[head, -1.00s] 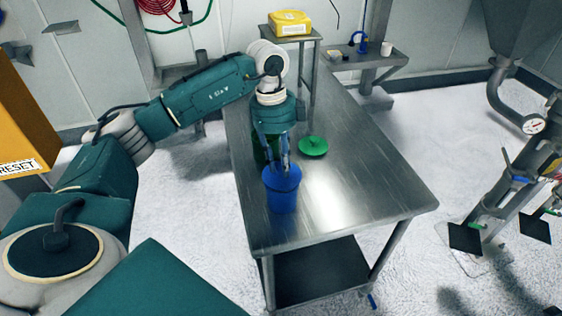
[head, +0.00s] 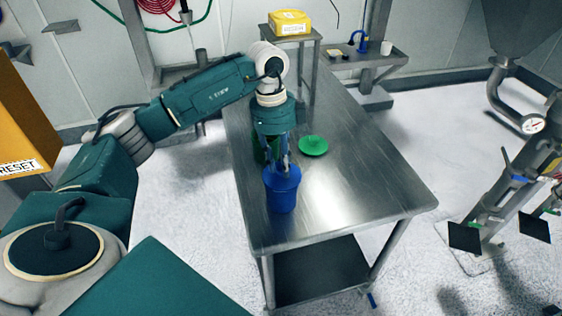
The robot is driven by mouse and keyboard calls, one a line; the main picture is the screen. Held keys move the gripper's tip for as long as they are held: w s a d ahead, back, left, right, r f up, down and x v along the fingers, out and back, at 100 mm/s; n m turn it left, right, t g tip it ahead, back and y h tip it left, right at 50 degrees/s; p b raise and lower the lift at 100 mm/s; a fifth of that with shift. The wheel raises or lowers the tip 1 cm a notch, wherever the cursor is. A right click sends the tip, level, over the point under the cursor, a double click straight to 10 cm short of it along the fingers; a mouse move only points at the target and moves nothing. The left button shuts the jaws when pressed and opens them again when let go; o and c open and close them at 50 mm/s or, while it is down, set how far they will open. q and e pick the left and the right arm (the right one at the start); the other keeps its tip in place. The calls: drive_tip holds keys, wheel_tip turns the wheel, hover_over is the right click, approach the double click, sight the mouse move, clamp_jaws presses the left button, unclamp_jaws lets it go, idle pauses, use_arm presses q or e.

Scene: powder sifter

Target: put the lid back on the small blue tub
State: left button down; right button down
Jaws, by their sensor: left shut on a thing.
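The small blue tub (head: 282,196) stands upright near the left edge of the steel table. My left gripper (head: 281,165) points down right over its top and is shut on what looks like the tub's blue lid. The fingers and the matching blue hide the lid's outline, so I cannot tell whether it sits flat on the rim. My right gripper is not in view.
A green tub (head: 261,152) stands behind the blue one, mostly hidden by my left gripper. A green lid (head: 313,146) lies to its right. The table's (head: 365,195) right part is clear. A yellow box (head: 290,23) sits on a stand at the back.

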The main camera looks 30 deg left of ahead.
use_arm(q)
drive_tip(key=c, duration=0.9)
unclamp_jaws()
drive_tip(key=shift+r, duration=0.1)
drive_tip(key=shift+r+p, duration=2.75)
drive_tip(key=shift+r, duration=0.7)
clamp_jaws()
drive_tip(key=shift+f, duration=0.3)
drive_tip(key=shift+f+b, duration=2.05)
drive_tip(key=shift+f, duration=0.95)
